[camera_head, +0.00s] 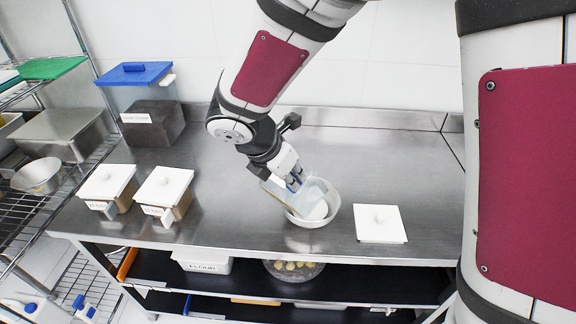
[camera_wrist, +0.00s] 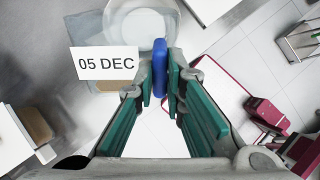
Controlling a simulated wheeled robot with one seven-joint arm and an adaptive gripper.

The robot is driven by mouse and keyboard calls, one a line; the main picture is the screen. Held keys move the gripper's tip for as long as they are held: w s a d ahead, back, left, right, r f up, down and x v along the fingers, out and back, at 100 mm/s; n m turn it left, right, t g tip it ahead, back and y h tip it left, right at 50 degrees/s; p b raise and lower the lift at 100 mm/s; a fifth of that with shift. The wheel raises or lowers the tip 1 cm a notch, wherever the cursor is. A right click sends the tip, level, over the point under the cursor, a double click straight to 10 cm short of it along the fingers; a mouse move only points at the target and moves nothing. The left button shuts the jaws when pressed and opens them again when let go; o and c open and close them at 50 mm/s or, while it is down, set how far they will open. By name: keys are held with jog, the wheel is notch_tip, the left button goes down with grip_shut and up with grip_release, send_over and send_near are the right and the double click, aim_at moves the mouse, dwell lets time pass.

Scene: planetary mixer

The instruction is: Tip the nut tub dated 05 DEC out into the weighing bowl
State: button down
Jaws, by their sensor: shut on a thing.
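The clear nut tub (camera_head: 312,186) is off the table, tilted over the white weighing bowl (camera_head: 333,213). Its white label reading 05 DEC (camera_wrist: 106,63) faces the wrist camera. My gripper (camera_head: 294,179) is shut on the tub's blue handle (camera_wrist: 161,59), which shows between the fingertips in the wrist view (camera_wrist: 163,85). The bowl's round rim shows behind the tub in the wrist view (camera_wrist: 140,32). The tub covers part of the bowl. I cannot tell how much is in the tub or bowl.
A loose square white lid (camera_head: 380,231) lies right of the bowl. Two lidded tubs (camera_head: 106,184) (camera_head: 163,190) stand at the left. A blue-lidded container (camera_head: 135,74) and a dark block (camera_head: 152,128) are at the back left.

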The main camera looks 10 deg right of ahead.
aim_at(291, 192)
jog(key=shift+w+d+r+y, duration=0.3)
jog(key=shift+w+d+r, duration=0.25)
jog(key=shift+d+r, duration=0.1)
jog(key=shift+s+a+f, duration=0.15)
jog(key=shift+a+f, duration=0.05)
jog(key=shift+f, duration=0.05)
jog(key=s+a+f+h+b, duration=0.1)
jog(key=s+a+f+t+h+b, duration=0.1)
jog(key=a+f, duration=0.1)
jog(key=shift+s+f, duration=0.1)
jog(key=shift+s+a+f+t+h+b, duration=0.15)
jog(key=shift+t+h+b, duration=0.2)
jog(key=shift+t+h, duration=0.05)
jog(key=shift+s, duration=0.2)
jog(key=f+t+h+b, duration=0.1)
jog(key=s+a+f+t+h+b, duration=0.1)
jog(key=a+f+t+h+b, duration=0.1)
jog(key=f, duration=0.1)
jog(key=shift+s, duration=0.3)
